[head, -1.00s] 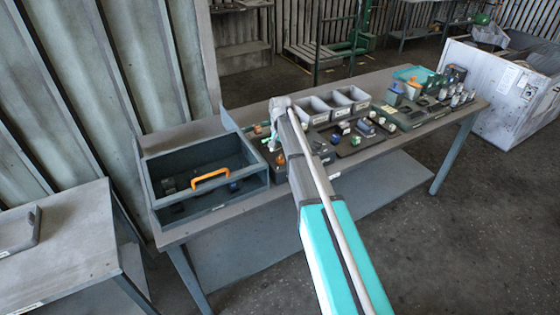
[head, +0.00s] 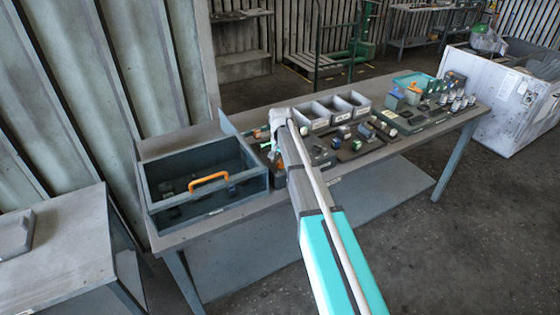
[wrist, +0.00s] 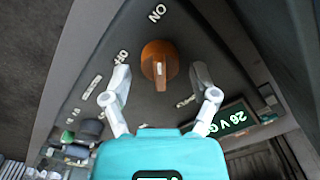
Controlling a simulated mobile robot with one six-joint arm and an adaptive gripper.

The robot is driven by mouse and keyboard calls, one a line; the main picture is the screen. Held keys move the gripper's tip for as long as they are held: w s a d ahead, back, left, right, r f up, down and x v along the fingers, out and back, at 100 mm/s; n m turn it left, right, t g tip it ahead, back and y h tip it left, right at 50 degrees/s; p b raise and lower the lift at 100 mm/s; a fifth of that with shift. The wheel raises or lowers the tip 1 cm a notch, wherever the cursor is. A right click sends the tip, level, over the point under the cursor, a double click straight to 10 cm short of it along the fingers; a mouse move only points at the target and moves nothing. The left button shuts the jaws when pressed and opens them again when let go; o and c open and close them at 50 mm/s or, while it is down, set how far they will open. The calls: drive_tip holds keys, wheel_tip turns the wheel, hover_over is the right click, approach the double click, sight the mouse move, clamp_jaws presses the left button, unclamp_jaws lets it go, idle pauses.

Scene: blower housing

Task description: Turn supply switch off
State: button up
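The supply switch (wrist: 159,62) is an orange-brown rotary knob on a dark grey panel in the wrist view. Its raised grip runs nearly up and down in the picture. An ON label (wrist: 157,12) is above it and an OFF label (wrist: 121,57) is to its upper left. My gripper (wrist: 161,76) is open, with one pale finger to each side of the knob's lower part. I see gaps between the fingers and the knob, and nothing is held. In the head view my arm hides the knob and the fingers.
A green lit display (wrist: 232,121) is at the panel's lower right. In the head view, a dark open box with an orange handle (head: 209,180) stands left of my arm on the workbench (head: 190,232). Grey bins (head: 336,108) and small parts crowd the bench to the right.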

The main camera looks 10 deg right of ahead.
drive_tip(key=c, duration=0.9)
drive_tip(key=shift+a, duration=0.2)
drive_tip(key=shift+d, duration=0.1)
